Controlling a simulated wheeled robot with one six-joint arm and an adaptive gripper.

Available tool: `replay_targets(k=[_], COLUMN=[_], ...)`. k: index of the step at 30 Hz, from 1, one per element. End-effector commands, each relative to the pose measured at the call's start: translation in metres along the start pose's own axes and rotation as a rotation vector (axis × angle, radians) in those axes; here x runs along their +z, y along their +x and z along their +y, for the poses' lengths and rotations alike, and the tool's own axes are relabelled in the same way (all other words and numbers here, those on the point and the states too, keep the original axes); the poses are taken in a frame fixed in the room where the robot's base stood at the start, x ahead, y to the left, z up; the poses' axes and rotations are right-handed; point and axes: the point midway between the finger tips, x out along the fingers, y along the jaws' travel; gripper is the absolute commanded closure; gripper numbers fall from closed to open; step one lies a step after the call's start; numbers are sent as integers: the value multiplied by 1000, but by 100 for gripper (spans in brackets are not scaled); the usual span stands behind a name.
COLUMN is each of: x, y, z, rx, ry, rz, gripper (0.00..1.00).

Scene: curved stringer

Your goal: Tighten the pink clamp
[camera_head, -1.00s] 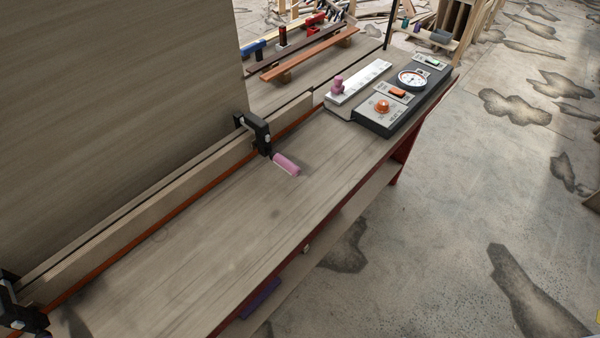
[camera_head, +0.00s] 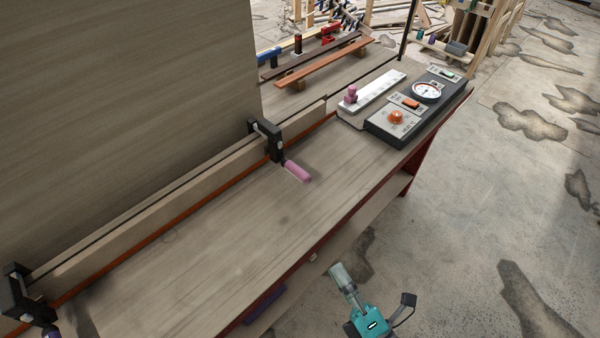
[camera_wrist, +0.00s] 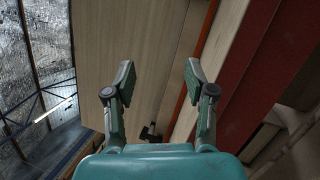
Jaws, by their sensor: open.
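The pink clamp has a black C-shaped frame (camera_head: 275,145) set over the pale upright board along the bench. Its pink handle (camera_head: 298,171) sticks out low over the bench top, toward the right. My gripper (camera_wrist: 160,77) shows in the wrist view with its two fingers wide apart and nothing between them. A small dark clamp shape (camera_wrist: 150,133) shows past the fingers in the wrist view; I cannot tell which clamp it is. In the head view a teal part of my arm is at the bottom, beside the bench's front edge, well apart from the pink handle.
A second black clamp (camera_head: 20,297) with a purple handle (camera_head: 53,333) grips the board at lower left. A control box (camera_head: 410,113) with a gauge and orange knob stands at the bench's far end. A tall wooden panel (camera_head: 120,100) rises behind. The bench top (camera_head: 215,240) is mostly clear.

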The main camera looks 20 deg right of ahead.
Motion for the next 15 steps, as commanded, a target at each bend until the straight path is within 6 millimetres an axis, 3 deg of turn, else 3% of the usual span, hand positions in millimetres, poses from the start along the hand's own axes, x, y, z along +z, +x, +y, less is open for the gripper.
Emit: replay_targets(k=[1,8,15], x=[4,20,58], y=[16,79,136], z=[-4,-29,-63], rx=[21,72,81], ry=[-124,-733,-1314], rz=[22,147,281], gripper=[45,45,45])
